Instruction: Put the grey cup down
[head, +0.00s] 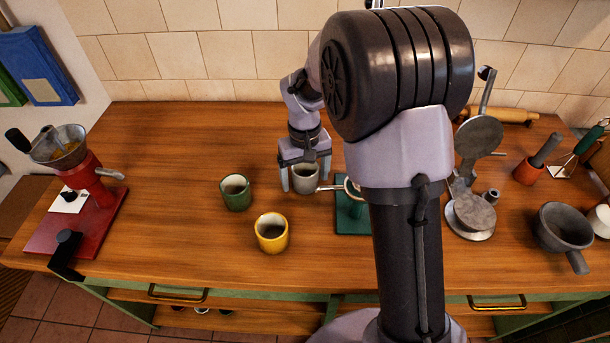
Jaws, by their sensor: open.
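The grey cup (304,184) is upright at the middle of the wooden counter, near the back half. My gripper (304,182) points down over it, with one finger on each side of the cup. The jaws are open around it, and the cup appears to rest on the counter. Part of the cup's rim is hidden under the gripper.
A green cup (236,196) and a yellow cup (271,237) stand left of the grey cup. Close on its right is a green-based stand (352,222), partly hidden by my arm. A red grinder (88,180) stands far left. A metal press (470,212) stands right.

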